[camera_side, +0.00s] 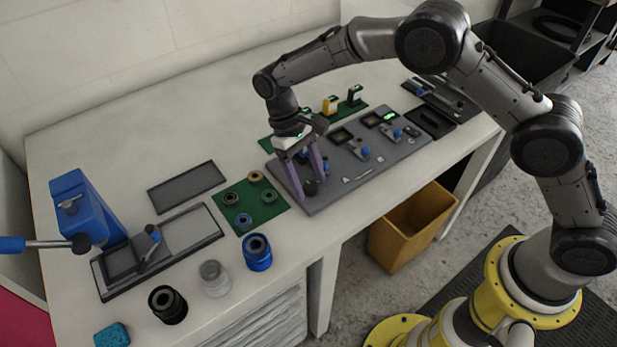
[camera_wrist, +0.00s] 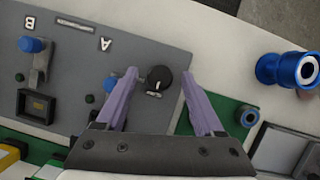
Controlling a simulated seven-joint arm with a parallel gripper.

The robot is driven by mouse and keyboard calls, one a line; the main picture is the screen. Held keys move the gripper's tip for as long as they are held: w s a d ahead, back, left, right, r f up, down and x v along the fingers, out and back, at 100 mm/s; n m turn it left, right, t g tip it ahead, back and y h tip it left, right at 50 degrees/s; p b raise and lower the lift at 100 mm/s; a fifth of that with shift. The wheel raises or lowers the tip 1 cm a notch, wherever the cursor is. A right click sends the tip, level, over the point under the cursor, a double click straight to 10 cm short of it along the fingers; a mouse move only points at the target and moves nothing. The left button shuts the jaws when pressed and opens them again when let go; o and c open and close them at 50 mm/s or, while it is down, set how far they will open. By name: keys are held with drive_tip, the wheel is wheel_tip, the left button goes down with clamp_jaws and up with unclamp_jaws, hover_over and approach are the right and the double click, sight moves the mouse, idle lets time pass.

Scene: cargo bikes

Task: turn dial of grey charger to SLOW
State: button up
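A grey charger panel (camera_side: 345,184) lies flat on the white bench and also shows in the wrist view (camera_wrist: 135,53). A round black dial (camera_wrist: 158,77) sits near the panel's end, with a pale pointer line on its face. A small whitish mark (camera_wrist: 154,94) lies beside the dial, too small to read. No SLOW lettering can be made out. My gripper (camera_wrist: 160,72) is open, with one purple finger on each side of the dial and visible gaps between. In the side view my gripper (camera_side: 309,186) is low over the panel's near left end, around the dark dial.
The panel carries blue-handled levers (camera_wrist: 33,47), dark display windows (camera_wrist: 38,104) and letters A and B. A green mat with rings (camera_side: 265,213) and a blue spool (camera_side: 257,252) stand left of it. A yellow bin (camera_side: 392,243) is below the bench edge.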

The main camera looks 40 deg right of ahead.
drive_tip(key=v, duration=1.3)
drive_tip(key=shift+r, duration=0.4)
drive_tip(key=shift+w, duration=0.1)
